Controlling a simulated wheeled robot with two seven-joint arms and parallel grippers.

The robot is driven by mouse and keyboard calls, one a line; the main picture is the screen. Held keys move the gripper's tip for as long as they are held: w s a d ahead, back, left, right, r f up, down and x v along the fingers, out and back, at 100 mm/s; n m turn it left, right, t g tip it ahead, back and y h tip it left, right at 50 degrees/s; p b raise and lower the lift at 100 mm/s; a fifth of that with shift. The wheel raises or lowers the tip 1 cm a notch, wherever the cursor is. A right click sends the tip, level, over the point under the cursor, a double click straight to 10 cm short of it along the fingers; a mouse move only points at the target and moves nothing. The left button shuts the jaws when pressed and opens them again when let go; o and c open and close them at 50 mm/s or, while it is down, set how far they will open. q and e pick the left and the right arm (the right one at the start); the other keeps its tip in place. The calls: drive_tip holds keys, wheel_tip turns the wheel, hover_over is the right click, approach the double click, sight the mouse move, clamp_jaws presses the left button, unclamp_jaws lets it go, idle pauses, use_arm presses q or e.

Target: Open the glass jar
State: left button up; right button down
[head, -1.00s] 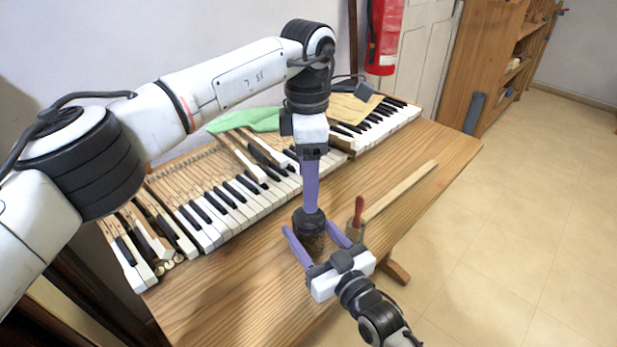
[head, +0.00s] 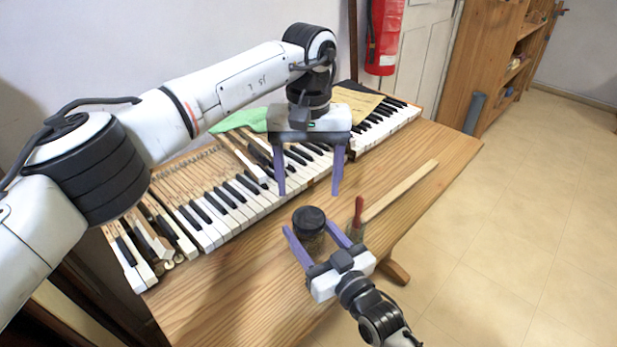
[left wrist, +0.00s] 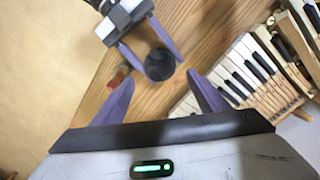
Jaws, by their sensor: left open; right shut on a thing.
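The glass jar (head: 313,243) stands upright on the wooden table, with its dark lid (head: 309,218) on top. The lid also shows from above in the left wrist view (left wrist: 159,65). My right gripper (head: 308,229) is shut on the jar, one finger on each side of it; the jar's lower part is partly hidden. My left gripper (head: 308,193) is open and empty above the jar, its two purple fingers pointing down and apart from the lid.
A row of piano keys (head: 235,205) lies behind the jar. A red-handled tool (head: 358,210) and a long wooden strip (head: 400,190) are close to the jar's right. The table (head: 215,300) is bare at front left.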

sight(309, 217)
use_arm(q)
wheel_tip(309, 217, down, 8)
drive_tip(key=shift+r, duration=0.2)
